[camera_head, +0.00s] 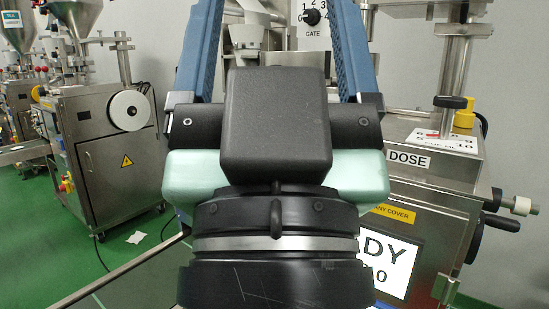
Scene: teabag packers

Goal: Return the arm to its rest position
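My gripper (277,30) fills the middle of the head view, seen from behind and very close. Its black body and wrist, with pale green side parts, point away from me. Two blue fingers rise on either side of the body, wide apart. Their tips run out of the top of the picture. I see nothing held between the visible parts of the fingers. The wrist hides the middle of the scene.
A steel packing machine (441,190) with a DOSE dial, crank and screen stands close behind and right of my gripper. Another machine (95,150) with a white reel (129,110) stands at left. Green floor (35,240) is open at lower left, with a paper scrap (136,237).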

